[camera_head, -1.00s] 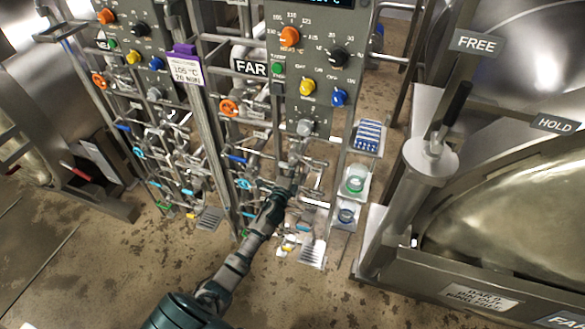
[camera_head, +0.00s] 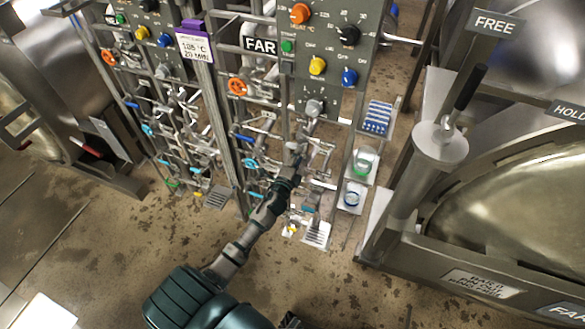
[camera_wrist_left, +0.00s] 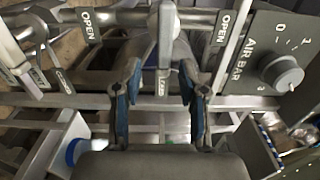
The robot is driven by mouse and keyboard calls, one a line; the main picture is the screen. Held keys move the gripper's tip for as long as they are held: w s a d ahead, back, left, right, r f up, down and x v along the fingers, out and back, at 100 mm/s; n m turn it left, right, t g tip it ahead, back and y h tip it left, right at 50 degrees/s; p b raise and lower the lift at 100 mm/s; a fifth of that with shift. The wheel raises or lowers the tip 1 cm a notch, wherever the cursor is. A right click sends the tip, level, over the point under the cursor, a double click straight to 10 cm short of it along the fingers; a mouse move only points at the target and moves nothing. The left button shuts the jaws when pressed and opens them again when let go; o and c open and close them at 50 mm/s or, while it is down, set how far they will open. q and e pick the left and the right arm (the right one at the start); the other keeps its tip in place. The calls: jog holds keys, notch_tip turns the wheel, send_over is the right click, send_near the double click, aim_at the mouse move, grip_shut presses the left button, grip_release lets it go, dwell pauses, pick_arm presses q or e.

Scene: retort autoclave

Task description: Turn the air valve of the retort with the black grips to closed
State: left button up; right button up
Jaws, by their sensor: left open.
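My left gripper (camera_head: 294,170) reaches into the pipework below the grey control panel marked FAR (camera_head: 325,75). In the left wrist view my left gripper (camera_wrist_left: 158,98) is open, its two blue-padded fingers apart. A grey metal lever (camera_wrist_left: 165,45) hangs down between the fingers; I cannot tell whether either finger touches it. OPEN labels (camera_wrist_left: 90,27) stand on both sides of it. A knob marked AIR BAR (camera_wrist_left: 281,72) is at the right. A black grip (camera_head: 470,88) tops a lever by the retort (camera_head: 510,200) on the right. My right gripper is not visible.
A second panel (camera_head: 150,40) with similar pipes stands to the left. An orange handwheel (camera_head: 237,87) and small trays (camera_head: 316,236) sit near the pipework. Metal rails (camera_wrist_left: 60,100) cross close to my left fingers. The stained floor (camera_head: 130,235) in front is mostly open.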

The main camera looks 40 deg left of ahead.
pick_arm(q)
jog(key=v, duration=0.8)
jog(key=shift+w+d+f, duration=0.1)
jog(key=s+d+f+n+g+h, duration=0.1)
jog(key=s+d+f+n+g, duration=0.2)
jog(key=f, duration=0.8)
jog(key=s+f+n+g, duration=0.15)
jog(key=s+f, duration=0.35)
jog(key=f, duration=0.6)
jog(key=s+d+f+n+g+h, duration=0.15)
jog(key=s+f+g, duration=0.25)
jog(key=f, duration=0.8)
jog(key=s+d+f+n+g, duration=0.2)
jog(key=s+f, duration=0.4)
jog(key=s, duration=0.6)
jog(key=s+d+f+n+g+h, duration=0.1)
jog(key=s+d+f+n+g, duration=0.1)
jog(key=s+f, duration=0.5)
jog(key=s+d+f+n+g, duration=0.3)
jog(key=s+f, duration=0.4)
jog(key=s, duration=1)
jog(key=shift+d+g, duration=0.55)
jog(key=shift+d, duration=0.45)
jog(key=shift+h, duration=0.25)
